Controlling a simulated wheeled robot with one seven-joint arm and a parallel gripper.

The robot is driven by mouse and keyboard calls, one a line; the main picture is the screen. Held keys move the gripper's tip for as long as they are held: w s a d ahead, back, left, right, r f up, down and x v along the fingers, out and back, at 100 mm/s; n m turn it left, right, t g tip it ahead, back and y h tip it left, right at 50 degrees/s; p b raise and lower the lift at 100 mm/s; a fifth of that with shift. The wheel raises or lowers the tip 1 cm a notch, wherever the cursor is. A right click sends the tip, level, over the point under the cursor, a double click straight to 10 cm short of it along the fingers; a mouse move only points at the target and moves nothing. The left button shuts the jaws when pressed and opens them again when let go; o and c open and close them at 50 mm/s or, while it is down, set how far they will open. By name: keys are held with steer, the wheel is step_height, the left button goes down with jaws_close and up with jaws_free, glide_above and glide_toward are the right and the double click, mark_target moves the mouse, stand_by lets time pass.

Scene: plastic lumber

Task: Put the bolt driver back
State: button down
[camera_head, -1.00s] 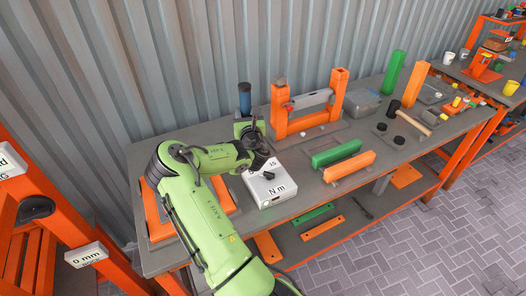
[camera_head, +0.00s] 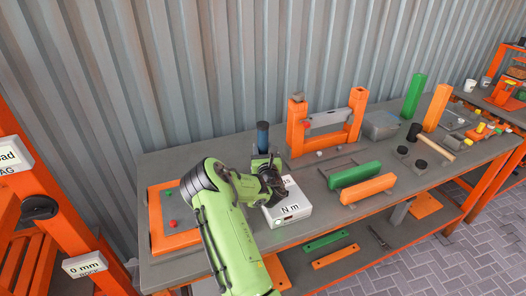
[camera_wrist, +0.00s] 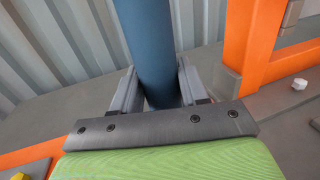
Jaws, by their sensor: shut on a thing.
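The bolt driver appears as an upright blue cylinder (camera_head: 263,136) above my gripper (camera_head: 264,161), near the back of the bench. In the wrist view the blue cylinder (camera_wrist: 148,40) stands between both grey fingers of my gripper (camera_wrist: 156,88), which is shut on it. Its lower end is hidden behind the gripper, so I cannot tell whether it touches the bench. A white box marked "N m" (camera_head: 291,209) sits in front and to the right of the gripper. My arm partly covers its display.
An orange upright frame (camera_head: 297,128) with a grey beam stands close on the right. A flat orange frame (camera_head: 156,222) lies at the left. Green (camera_head: 355,173) and orange (camera_head: 368,188) bars lie further right. A corrugated wall (camera_head: 200,70) runs behind the bench (camera_head: 335,210).

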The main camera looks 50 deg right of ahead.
steer(key=c, duration=0.6)
jaws_free()
